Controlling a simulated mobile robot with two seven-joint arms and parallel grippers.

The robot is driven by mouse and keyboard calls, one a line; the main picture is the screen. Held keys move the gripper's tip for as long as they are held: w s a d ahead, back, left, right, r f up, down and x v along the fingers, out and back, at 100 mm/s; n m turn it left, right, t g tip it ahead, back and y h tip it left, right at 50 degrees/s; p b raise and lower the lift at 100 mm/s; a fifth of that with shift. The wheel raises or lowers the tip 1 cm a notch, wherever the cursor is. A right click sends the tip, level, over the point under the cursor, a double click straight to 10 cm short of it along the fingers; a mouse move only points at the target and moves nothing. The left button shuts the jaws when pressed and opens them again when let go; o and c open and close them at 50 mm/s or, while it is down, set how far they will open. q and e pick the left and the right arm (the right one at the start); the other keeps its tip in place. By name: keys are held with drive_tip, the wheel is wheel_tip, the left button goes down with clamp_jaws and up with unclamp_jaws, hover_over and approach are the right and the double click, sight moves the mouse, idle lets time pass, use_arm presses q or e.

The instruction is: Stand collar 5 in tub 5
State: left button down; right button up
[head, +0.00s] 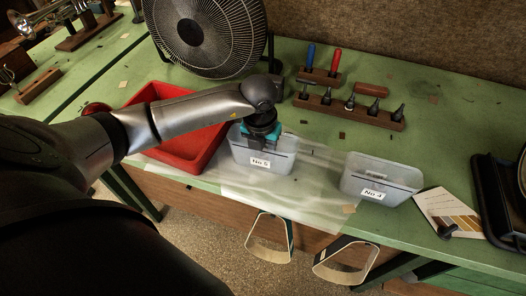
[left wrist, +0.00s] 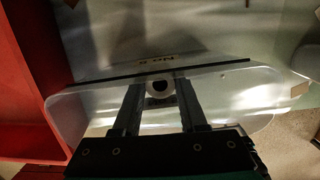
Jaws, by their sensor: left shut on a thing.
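The translucent tub marked No 5 (head: 277,163) stands on the green bench. My left gripper (head: 262,133) points down over its opening in the head view. In the left wrist view the fingers of this gripper (left wrist: 160,95) are shut on a small pale ring with a dark hole, collar 5 (left wrist: 160,83). The collar shows end-on between the fingertips, within the outline of the tub (left wrist: 90,98). In the head view the collar is hidden by the gripper and tub wall. I cannot tell whether it touches the tub floor. My right gripper is not in view.
A red tray (head: 184,165) stands close at the left of the tub. A second tub, No 4 (head: 385,178), is to the right. Behind are a black fan (head: 205,30) and a wooden tool rack (head: 335,108). Clear sheeting lies under and between the tubs.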

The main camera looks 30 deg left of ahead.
use_arm(q)
drive_tip(key=c, duration=0.9)
unclamp_jaws()
drive_tip(key=shift+f, duration=0.15)
drive_tip(key=o, duration=0.5)
drive_tip(key=shift+c, duration=0.2)
wheel_tip(320, 180, up, 12)
drive_tip(key=s, duration=0.1)
drive_tip(key=shift+s+d+r+p, duration=0.15)
drive_tip(key=shift+s+r+p, duration=0.1)
drive_tip(key=shift+p, duration=0.15)
